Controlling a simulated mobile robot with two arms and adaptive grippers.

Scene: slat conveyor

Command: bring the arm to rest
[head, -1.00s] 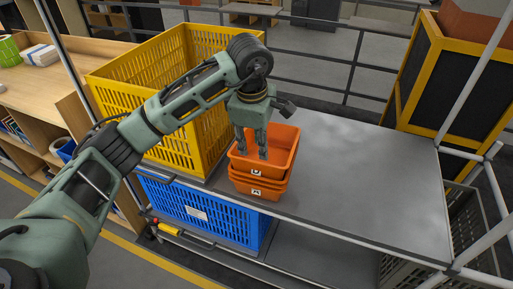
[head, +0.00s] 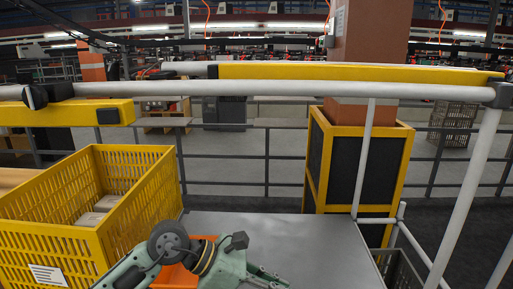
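My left arm comes in at the bottom of the head view. Its gripper (head: 270,277) points to the right over the grey table top (head: 310,240), low in the picture. The fingers are small and partly cut off by the lower edge, so I cannot tell whether they are open or shut. My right gripper is not in view.
A yellow crate (head: 60,215) with pale items inside stands at the left. A black-panelled box with a yellow frame (head: 360,165) stands beyond the table. White rails (head: 300,88) cross in front; the right part of the table is clear.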

